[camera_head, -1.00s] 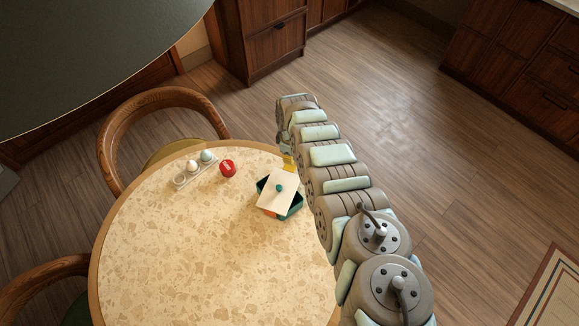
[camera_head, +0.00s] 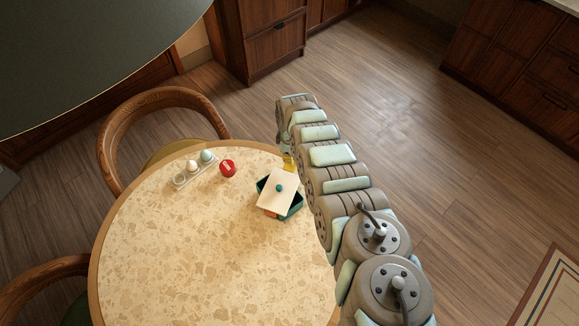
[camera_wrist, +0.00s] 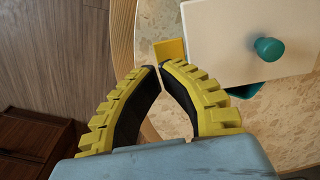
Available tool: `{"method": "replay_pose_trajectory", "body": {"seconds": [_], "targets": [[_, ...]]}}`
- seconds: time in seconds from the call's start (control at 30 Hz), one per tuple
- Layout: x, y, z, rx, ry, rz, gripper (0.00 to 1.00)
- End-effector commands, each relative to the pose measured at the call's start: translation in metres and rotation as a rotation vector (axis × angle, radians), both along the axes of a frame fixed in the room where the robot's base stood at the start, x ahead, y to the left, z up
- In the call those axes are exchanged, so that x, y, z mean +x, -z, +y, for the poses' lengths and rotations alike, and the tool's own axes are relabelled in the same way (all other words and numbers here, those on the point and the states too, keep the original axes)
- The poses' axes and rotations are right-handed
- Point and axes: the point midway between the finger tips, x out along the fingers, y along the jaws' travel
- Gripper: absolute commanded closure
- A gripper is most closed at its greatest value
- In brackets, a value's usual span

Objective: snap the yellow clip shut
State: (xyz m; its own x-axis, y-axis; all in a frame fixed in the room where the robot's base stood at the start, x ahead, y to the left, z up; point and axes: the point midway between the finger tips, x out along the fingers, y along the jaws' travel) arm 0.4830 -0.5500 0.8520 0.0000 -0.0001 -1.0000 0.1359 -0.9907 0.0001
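The yellow clip (camera_head: 288,162) shows at the far edge of a teal box (camera_head: 294,208) with a cream lid (camera_head: 275,194). In the wrist view the clip (camera_wrist: 170,50) is a flat yellow piece beside the lid (camera_wrist: 235,35), standing out from its edge. The lid has a teal knob (camera_wrist: 268,48) and sits askew on the box. My gripper (camera_wrist: 160,67) has its yellow-ribbed fingers drawn together at the tips, with nothing seen between them. The tips are just short of the clip in the picture; I cannot tell if they touch it. In the head view my arm hides the gripper.
The box stands near the edge of a round speckled table (camera_head: 190,260). A red ball (camera_head: 228,168) and a small rack (camera_head: 181,182) with pale egg-like pieces are to its left. A wooden chair (camera_head: 150,97) stands behind. The table's front is clear.

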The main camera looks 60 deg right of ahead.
Motion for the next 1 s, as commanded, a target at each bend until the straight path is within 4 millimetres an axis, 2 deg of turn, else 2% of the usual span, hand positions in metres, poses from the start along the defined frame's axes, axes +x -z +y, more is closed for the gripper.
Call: {"method": "replay_pose_trajectory", "body": {"seconds": [1.0], "targets": [[0.000, 0.017, 0.000, 0.000, -0.001, 0.000, 1.00]]}}
